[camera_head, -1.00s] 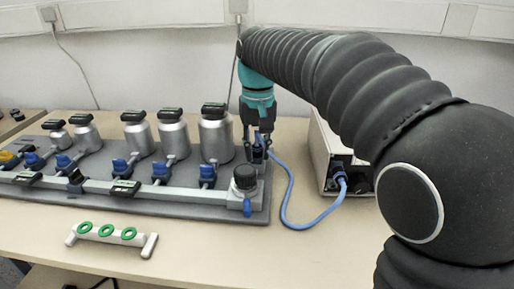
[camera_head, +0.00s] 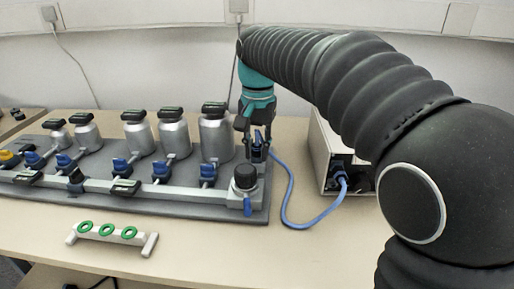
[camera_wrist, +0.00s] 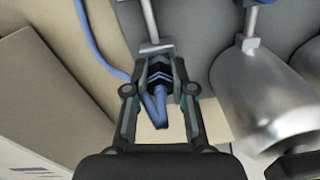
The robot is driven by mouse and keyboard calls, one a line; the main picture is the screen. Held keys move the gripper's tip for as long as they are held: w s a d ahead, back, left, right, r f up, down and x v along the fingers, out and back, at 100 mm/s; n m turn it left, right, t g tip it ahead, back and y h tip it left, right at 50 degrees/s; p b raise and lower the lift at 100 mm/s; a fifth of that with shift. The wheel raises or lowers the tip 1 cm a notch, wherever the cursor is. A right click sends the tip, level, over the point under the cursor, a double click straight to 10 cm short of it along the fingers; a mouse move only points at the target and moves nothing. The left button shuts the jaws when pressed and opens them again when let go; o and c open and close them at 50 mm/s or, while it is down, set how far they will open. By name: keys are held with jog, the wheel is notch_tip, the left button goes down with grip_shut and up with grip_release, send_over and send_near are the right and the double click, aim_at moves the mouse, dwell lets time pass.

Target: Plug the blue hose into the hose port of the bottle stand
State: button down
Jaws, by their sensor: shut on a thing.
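My gripper (camera_head: 257,150) is at the back right corner of the bottle stand (camera_head: 258,205), right of the largest bottle. In the wrist view, my gripper (camera_wrist: 160,80) is shut on the dark blue end of the blue hose (camera_wrist: 158,70). The hose (camera_head: 290,190) runs from there in a loop over the table to the white box. In the wrist view, the hose end lines up with a grey metal pipe fitting (camera_wrist: 156,47) of the stand and meets or nearly meets it. I cannot tell whether it is seated.
The white box (camera_head: 322,150) stands close on the right. The largest silver bottle (camera_head: 215,140) is just left of my gripper, with several more bottles and blue valves beyond. A small rack with green rings (camera_head: 108,236) lies in front. The front right table is clear.

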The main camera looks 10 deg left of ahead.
jog(key=m, duration=0.4)
dwell(0.3)
jog(key=c, duration=0.9)
grip_release()
jog(key=shift+r, duration=2.5)
